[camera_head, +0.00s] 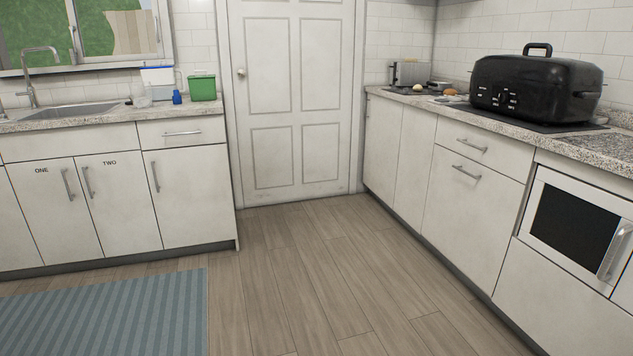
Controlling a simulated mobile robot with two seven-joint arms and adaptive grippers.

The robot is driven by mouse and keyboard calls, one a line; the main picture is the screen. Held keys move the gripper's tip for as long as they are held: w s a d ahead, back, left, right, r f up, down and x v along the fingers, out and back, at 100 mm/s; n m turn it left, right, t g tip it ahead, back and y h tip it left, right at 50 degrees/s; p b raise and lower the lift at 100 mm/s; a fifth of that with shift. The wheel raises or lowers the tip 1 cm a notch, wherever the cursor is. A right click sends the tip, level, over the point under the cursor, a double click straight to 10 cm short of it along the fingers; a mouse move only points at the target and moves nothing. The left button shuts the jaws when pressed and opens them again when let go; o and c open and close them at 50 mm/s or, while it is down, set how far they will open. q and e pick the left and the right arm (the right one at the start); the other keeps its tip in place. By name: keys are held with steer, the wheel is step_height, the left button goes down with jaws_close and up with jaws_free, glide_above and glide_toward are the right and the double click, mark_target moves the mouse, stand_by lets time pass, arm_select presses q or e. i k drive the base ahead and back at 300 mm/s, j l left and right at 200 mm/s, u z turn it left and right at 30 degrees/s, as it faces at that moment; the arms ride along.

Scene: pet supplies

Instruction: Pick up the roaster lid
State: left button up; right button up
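A large black roaster (520,96) stands on the right counter, over a dark flat surface. Its lid (545,69) has a dark loop handle (537,48) on top and appears to sit closed on the body; the seam is hard to make out. White markings show on the roaster's front left side. Neither of my grippers shows in the head view.
The right counter (590,148) has cabinets and a built-in oven (573,228) below. A toaster (411,73) stands farther back. The left counter holds a sink (75,110) and green bin (202,87). Wooden floor (320,290) is clear; a blue striped rug (110,315) lies left.

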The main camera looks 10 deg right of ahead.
mark_target(547, 69)
steer(key=i+z, duration=0.3)
steer(key=i, duration=0.15)
steer(key=i+j+z, duration=0.55)
steer(key=i, duration=0.25)
steer(key=i+j+z, duration=0.5)
steer(key=z, duration=0.25)
steer(key=i+j+z, duration=0.2)
steer(key=j+z, duration=0.15)
steer(key=i+j+z, duration=0.15)
steer(key=j+z, duration=0.6)
steer(key=j, duration=0.15)
